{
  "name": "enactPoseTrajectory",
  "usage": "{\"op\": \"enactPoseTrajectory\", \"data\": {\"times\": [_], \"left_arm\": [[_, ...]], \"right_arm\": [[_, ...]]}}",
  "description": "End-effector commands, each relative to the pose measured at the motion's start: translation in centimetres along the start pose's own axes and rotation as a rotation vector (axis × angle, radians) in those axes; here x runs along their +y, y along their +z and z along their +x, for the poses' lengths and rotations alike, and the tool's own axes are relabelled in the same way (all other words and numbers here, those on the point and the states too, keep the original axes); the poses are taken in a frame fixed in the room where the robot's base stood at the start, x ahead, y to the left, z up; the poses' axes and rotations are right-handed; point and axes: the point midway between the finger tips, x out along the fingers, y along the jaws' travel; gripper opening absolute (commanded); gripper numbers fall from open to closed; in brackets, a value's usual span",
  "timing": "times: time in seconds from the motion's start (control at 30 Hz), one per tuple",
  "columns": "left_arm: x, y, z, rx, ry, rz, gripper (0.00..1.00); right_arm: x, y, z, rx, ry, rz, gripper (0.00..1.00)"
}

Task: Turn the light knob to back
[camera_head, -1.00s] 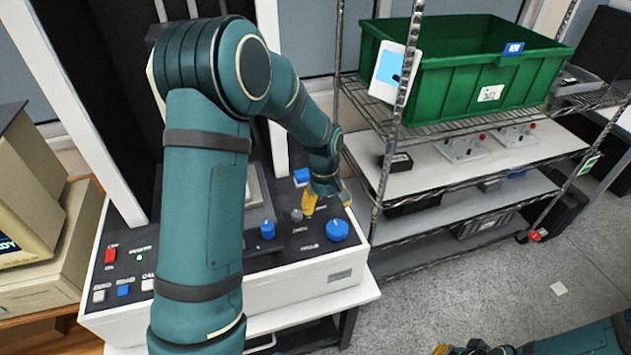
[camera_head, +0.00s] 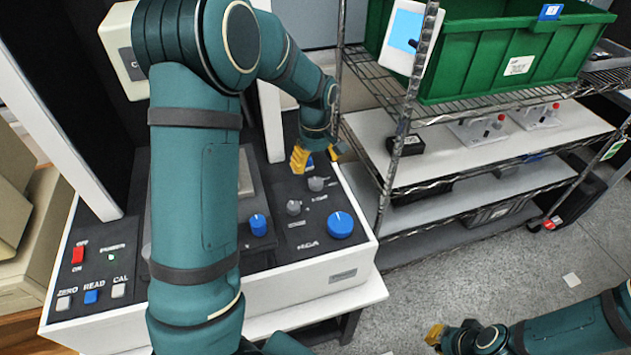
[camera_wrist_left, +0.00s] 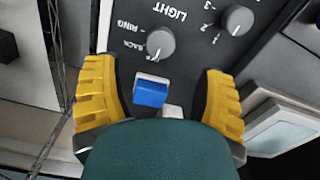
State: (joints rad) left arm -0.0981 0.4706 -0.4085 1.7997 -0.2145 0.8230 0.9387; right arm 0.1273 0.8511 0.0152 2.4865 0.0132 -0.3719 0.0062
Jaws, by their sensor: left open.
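The light knob (camera_wrist_left: 160,43) is a small grey round knob with the words LIGHT, RING and BACK printed around it. It also shows in the head view (camera_head: 316,183) on the dark panel. A pale mark on it is small, and I cannot tell surely which label it faces. My left gripper (camera_head: 317,160) is open above the panel, just behind the knob; its yellow fingers (camera_wrist_left: 160,80) stand apart, with a blue rocker switch (camera_wrist_left: 150,92) in view between them. The gripper is not closed on the knob. My right gripper (camera_head: 436,336) is at the lower right, partly hidden.
A second grey knob (camera_head: 293,207) with numbers sits close by. A large blue knob (camera_head: 340,224) and smaller blue knob (camera_head: 258,224) are on the same panel. A wire shelf (camera_head: 400,130) with a green bin (camera_head: 470,70) stands close on the right.

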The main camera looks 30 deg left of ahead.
Motion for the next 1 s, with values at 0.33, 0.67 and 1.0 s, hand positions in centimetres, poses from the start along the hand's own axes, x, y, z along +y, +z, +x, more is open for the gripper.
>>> {"op": "enactPoseTrajectory", "data": {"times": [0.33,0.67,1.0], "left_arm": [[-0.1,0.0,5.8,-0.001,-0.001,-0.001,0.7],[0.0,0.0,7.0,0.0,0.002,0.0,0.7],[0.0,0.0,6.9,0.0,0.002,0.0,0.05]], "right_arm": [[0.3,0.4,0.8,-0.008,-0.001,-0.003,0.0],[0.3,0.5,0.8,-0.01,-0.001,-0.003,0.0],[0.3,0.5,0.8,-0.009,-0.001,-0.003,0.0]]}}
